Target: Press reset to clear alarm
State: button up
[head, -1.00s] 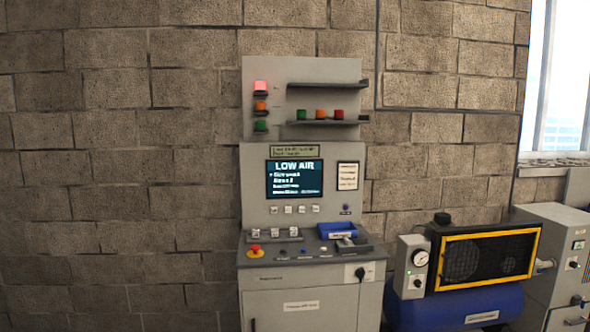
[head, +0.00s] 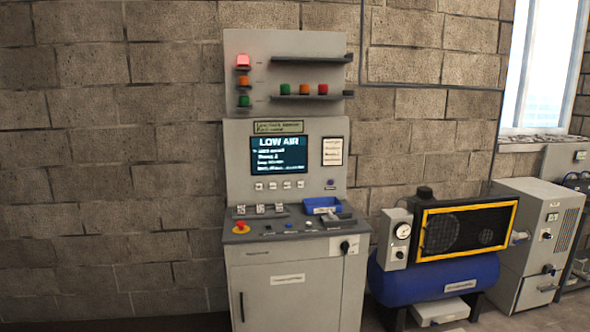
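The grey control cabinet (head: 290,285) stands against the block wall. Its screen (head: 279,155) reads LOW AIR above smaller lines that are too blurred to read fully. A red lamp (head: 243,61) is lit at the top left of the upper panel, with an orange lamp (head: 243,80) and a green lamp (head: 243,101) below it. A red mushroom button on a yellow base (head: 241,228) sits at the left of the sloped desk. Small buttons, one of them blue (head: 288,226), run along the desk; their labels are too small to read. My gripper is not in view.
A blue air compressor tank (head: 440,276) with a yellow-framed guard and a pressure gauge (head: 403,231) stands right of the cabinet. A grey unit (head: 535,240) stands farther right. A blue tray (head: 322,206) sits on the desk. The wall at left is clear.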

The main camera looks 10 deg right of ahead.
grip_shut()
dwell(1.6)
